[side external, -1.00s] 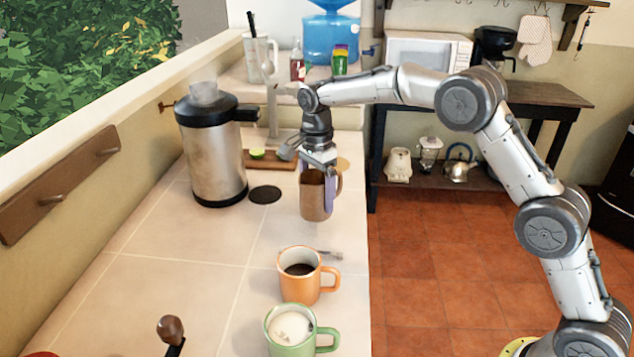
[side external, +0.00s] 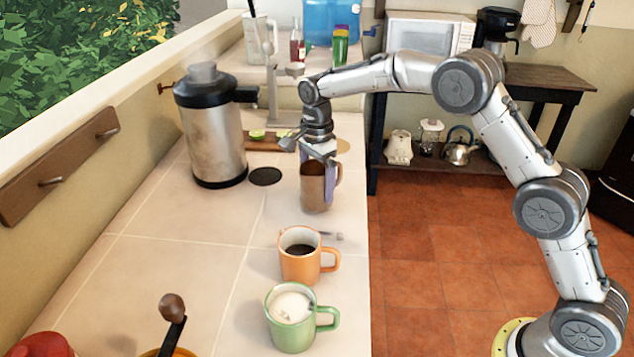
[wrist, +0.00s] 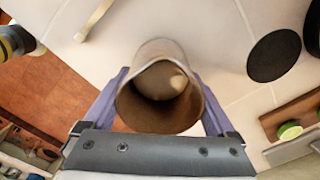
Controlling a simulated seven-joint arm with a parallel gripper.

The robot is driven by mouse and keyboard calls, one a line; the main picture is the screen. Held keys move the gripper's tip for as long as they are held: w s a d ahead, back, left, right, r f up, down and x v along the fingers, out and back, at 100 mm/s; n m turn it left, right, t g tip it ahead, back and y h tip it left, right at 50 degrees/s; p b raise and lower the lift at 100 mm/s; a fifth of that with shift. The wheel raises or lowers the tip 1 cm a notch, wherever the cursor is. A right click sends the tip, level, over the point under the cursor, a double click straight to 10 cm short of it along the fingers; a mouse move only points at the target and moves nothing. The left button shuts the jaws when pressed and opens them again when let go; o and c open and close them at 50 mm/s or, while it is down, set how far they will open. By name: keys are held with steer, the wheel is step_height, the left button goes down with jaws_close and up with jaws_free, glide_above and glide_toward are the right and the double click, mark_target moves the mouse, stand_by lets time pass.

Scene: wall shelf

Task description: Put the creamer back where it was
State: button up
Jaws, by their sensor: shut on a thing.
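The creamer is a brownish metal jug (side external: 313,190), upright above the counter's right part, behind the orange mug. My gripper (side external: 320,180) is shut on it, with purple-grey fingers on either side. In the wrist view the creamer (wrist: 160,95) sits between the fingers of my gripper (wrist: 160,105), its dark mouth facing the camera. I cannot tell whether its base touches the counter. A black round disc (side external: 265,176) lies on the counter to its left, and it also shows in the wrist view (wrist: 274,55).
An orange mug of dark drink (side external: 299,266) and a green mug with white froth (side external: 290,325) stand in front. A steel urn (side external: 215,140) stands left. A board with cut lime (side external: 268,143) lies behind.

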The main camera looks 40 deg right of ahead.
steer(key=shift+f, duration=0.45)
steer(key=o, duration=1.5)
steer(key=shift+o, duration=0.2)
steer(key=shift+f, duration=0.15)
